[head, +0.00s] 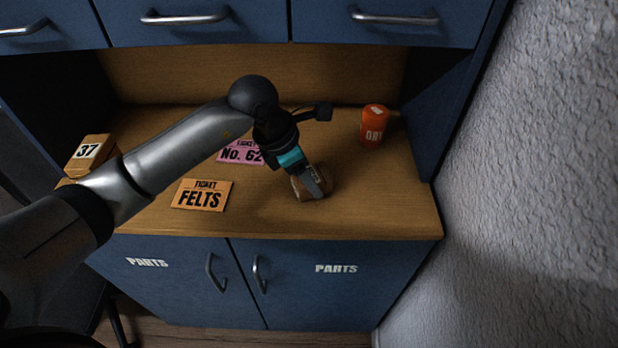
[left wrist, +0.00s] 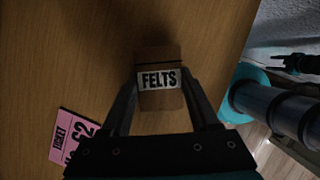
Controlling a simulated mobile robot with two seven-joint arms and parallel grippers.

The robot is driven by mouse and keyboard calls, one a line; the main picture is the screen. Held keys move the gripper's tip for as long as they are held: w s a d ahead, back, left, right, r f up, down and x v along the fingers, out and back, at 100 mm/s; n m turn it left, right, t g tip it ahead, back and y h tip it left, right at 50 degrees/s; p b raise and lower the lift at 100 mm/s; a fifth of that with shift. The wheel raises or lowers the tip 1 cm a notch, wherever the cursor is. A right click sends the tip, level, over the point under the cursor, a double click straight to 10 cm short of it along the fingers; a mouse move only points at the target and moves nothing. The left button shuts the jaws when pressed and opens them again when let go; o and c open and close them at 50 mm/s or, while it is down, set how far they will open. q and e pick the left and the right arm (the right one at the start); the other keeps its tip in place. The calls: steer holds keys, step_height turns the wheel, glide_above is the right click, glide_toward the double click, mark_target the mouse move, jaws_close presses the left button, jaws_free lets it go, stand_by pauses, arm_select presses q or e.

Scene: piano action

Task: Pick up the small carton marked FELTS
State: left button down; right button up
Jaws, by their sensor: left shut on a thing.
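The small brown carton marked FELTS (left wrist: 160,97) is between the fingers of my left gripper (left wrist: 160,105) in the left wrist view, its label facing the camera. In the head view my left gripper (head: 317,185) points down over the right half of the wooden counter and is shut on the carton (head: 303,190), which the fingers partly cover. I cannot tell whether the carton touches the counter or is just above it. My right gripper does not show in the head view.
An orange ticket marked FELTS (head: 202,195) and a pink ticket marked No. 62 (head: 238,153) lie on the counter (head: 250,222). A box marked 37 (head: 92,154) stands at left, an orange-red container (head: 374,126) at back right. A wall (head: 530,180) bounds the right.

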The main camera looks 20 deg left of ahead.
arm_select(q)
step_height(320, 180, up, 3)
steer(key=shift+w+f, duration=0.1)
steer(key=s+a, duration=0.3)
steer(key=a, duration=0.1)
steer(key=s+a, duration=0.3)
steer(key=a, duration=0.1)
steer(key=s+a, duration=0.4)
steer(key=shift+a, duration=0.1)
steer(key=shift+s+a, duration=0.7)
steer(key=shift+a, duration=0.25)
